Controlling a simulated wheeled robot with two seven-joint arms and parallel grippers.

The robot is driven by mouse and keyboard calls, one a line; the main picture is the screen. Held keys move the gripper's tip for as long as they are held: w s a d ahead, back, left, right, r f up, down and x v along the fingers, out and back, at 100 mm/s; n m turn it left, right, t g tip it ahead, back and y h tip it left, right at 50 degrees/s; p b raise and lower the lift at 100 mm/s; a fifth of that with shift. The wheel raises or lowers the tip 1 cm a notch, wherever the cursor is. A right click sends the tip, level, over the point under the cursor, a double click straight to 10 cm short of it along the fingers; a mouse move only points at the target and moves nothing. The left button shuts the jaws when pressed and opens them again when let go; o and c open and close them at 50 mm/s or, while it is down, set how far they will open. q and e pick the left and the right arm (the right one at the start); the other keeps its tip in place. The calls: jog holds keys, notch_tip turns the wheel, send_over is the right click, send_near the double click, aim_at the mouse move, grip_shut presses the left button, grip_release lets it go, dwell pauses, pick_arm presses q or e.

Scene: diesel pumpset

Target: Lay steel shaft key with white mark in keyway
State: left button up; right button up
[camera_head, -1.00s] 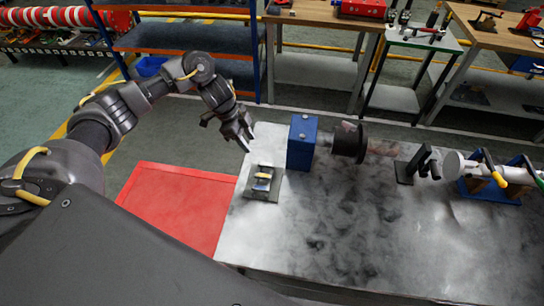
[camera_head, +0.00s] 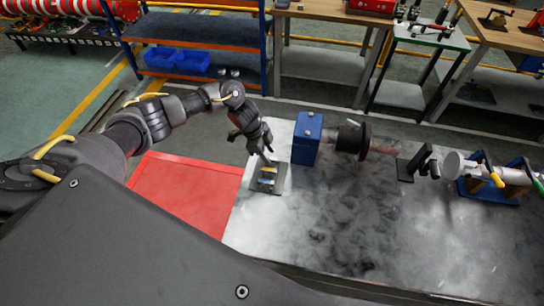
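My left gripper (camera_head: 266,156) reaches down over a small dark plate (camera_head: 265,188) at the left end of the metal tabletop. Small pieces lie on the plate: a yellowish one (camera_head: 268,169) right at the fingertips and a bluish one (camera_head: 266,181) nearer me. I cannot make out a white mark or tell which piece is the steel key. I cannot tell whether the fingers are open or hold anything. A blue block (camera_head: 306,139) carries a shaft (camera_head: 383,148) with a black hub (camera_head: 349,139); the keyway cannot be made out. My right gripper is not in view.
A black stand (camera_head: 411,165) and a grey cylinder on a blue cradle (camera_head: 486,195) are on the right of the tabletop. A red panel (camera_head: 185,195) lies left of the table. The tabletop's front middle (camera_head: 340,225) is clear.

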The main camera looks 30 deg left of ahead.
pick_arm(q)
jog(key=shift+w+d+f, duration=0.1)
jog(key=shift+d+f, duration=0.1)
jog(key=shift+f, duration=0.4)
grip_shut()
jog(key=shift+r, duration=0.1)
